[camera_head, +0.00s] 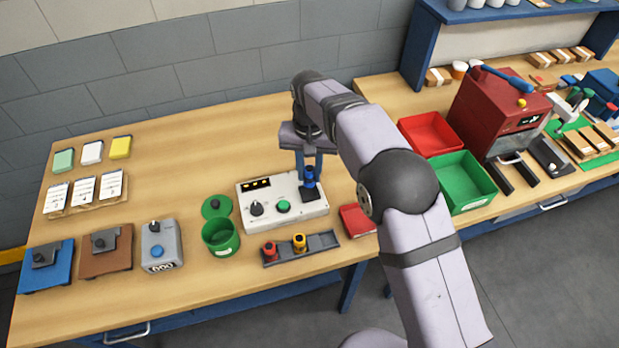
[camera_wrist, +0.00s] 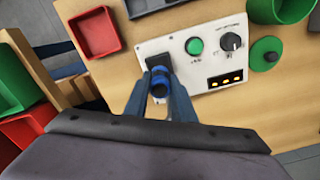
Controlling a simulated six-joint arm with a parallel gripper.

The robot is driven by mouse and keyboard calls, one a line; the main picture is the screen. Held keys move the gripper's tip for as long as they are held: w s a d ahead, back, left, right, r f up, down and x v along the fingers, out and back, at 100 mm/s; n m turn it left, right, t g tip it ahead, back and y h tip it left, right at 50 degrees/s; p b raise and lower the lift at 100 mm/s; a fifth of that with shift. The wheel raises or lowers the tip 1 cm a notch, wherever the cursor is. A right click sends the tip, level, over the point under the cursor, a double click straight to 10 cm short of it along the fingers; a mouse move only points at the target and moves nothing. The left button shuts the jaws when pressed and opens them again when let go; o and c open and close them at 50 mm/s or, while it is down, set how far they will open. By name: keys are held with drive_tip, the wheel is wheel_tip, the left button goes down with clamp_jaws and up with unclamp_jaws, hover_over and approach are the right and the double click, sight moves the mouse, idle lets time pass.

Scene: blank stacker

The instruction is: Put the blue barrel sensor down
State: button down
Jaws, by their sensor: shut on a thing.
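The blue barrel sensor (camera_head: 309,178) is held upright in my gripper (camera_head: 309,165), at the right end of the white control box (camera_head: 310,211). In the wrist view the blue barrel sensor (camera_wrist: 158,89) sits between the two blue fingers of my gripper (camera_wrist: 160,82), which are shut on it. A black square pad (camera_head: 309,194) on the box lies under the sensor; it also shows in the wrist view (camera_wrist: 158,63). I cannot tell whether the sensor's lower end touches the pad; the fingers and sensor hide part of it.
A dark tray (camera_head: 329,242) in front of the box holds a red sensor (camera_head: 270,248) and an orange one (camera_head: 299,241). A green cup (camera_head: 221,240) stands left, a red dish (camera_head: 356,219) right. The box also carries a green button (camera_head: 283,206) and a black knob (camera_head: 257,208).

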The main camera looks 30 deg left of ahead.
sight(309, 180)
drive_tip(key=shift+f+p, duration=0.75)
drive_tip(key=shift+f, duration=1.2)
drive_tip(key=shift+f, duration=0.1)
drive_tip(key=shift+f, duration=0.25)
drive_tip(key=c, duration=1.5)
unclamp_jaws()
drive_tip(key=shift+r, duration=0.45)
wheel_tip(309, 180, up, 12)
drive_tip(key=b, duration=0.2)
drive_tip(key=shift+b, duration=0.4)
